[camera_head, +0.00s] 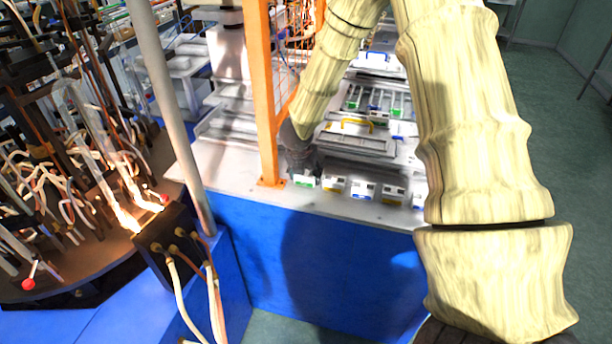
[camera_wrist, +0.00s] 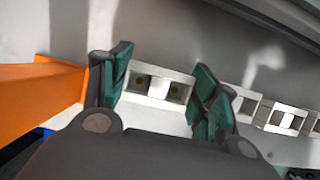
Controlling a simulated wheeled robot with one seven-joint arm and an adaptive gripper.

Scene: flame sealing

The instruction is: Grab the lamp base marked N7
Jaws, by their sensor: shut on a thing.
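My gripper (camera_head: 301,163) is at the left end of a row of small white lamp bases on the white bench. In the wrist view, its two green-padded fingers (camera_wrist: 162,78) stand on either side of one white lamp base (camera_wrist: 158,86) with two dark holes, and are shut on it. In the head view this lamp base (camera_head: 304,182) shows a green mark on its front, below the gripper. It appears to rest on the bench. I cannot read N7 or any other marking on it.
Several more lamp bases stand to the right, one with a yellow mark (camera_head: 333,186) and one with a blue mark (camera_head: 364,190). An orange post (camera_head: 264,95) rises close to the left of my gripper. Grey trays (camera_head: 362,142) lie behind. A burner block (camera_head: 168,228) with flames is farther left.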

